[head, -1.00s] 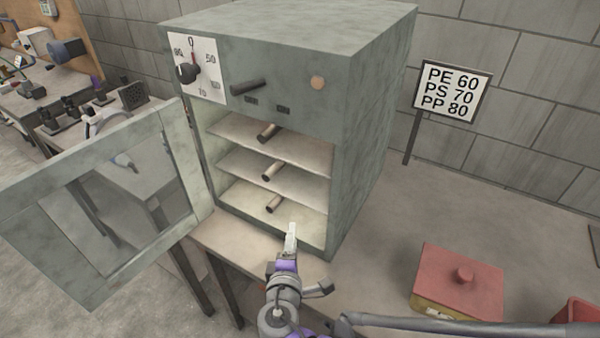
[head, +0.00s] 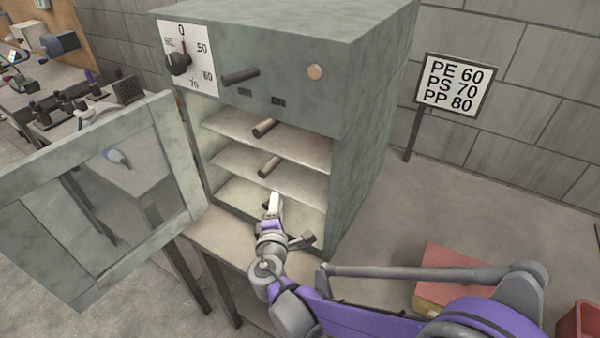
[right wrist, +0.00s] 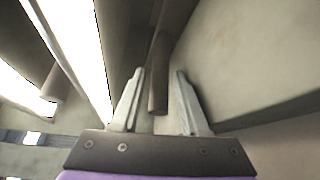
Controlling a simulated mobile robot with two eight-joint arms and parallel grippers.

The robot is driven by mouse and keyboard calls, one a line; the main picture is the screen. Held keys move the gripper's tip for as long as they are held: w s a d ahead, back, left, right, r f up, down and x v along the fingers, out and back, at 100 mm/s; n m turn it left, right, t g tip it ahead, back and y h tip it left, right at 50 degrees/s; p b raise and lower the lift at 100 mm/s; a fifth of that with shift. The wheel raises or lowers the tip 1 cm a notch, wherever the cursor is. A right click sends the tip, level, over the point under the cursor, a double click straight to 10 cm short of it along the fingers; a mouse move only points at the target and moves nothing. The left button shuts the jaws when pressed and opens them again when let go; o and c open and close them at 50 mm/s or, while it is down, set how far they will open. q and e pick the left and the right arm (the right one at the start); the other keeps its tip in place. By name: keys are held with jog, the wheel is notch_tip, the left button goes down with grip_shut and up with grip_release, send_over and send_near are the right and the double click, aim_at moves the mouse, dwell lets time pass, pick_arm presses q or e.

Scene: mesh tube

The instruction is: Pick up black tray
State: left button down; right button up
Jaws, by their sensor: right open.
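I cannot make out a black tray in either view. My right gripper (head: 273,200) reaches into the bottom opening of the grey-green cabinet (head: 360,130). In the right wrist view the right gripper (right wrist: 159,74) is open, with its fingers on either side of a dark rod (right wrist: 158,95), and gaps show beside it. In the head view the gripper mostly hides that lowest rod. Two similar rods, an upper (head: 265,128) and a middle one (head: 269,165), stick out above it at the cabinet's shelves. My left gripper is not in view.
The cabinet door (head: 90,200) stands open to the left. A dial (head: 186,60) and a front handle (head: 241,76) sit above the opening. A sign (head: 454,86) stands at right. A red-lidded box (head: 450,258) is partly behind my right arm. The table between cabinet and box is clear.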

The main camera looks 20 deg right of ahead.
jog(key=shift+x, duration=0.8)
jog(key=shift+s, duration=0.1)
grip_shut()
dwell(0.7)
